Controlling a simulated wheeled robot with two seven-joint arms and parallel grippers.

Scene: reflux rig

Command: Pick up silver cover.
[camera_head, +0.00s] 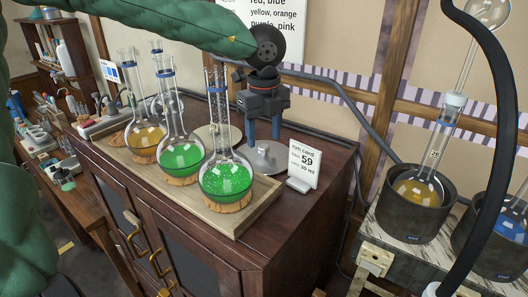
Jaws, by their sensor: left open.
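A silver cover (268,158), a flat round disc with a small knob, lies on the dark wooden cabinet top behind the wooden tray. My left gripper (262,133) points down just above it, with its two blue fingers apart. The knob sits below and between the fingertips, and I cannot tell whether they touch the cover. Another pale disc (203,132) lies further left, partly hidden by a flask. My right gripper does not show.
A wooden tray (238,222) holds round flasks with green liquid (226,180) and yellow liquid (146,138) close left of the cover. A white card (305,166) stands right of it. A cable (350,105) runs behind. Dark heating pots (408,222) stand on the right.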

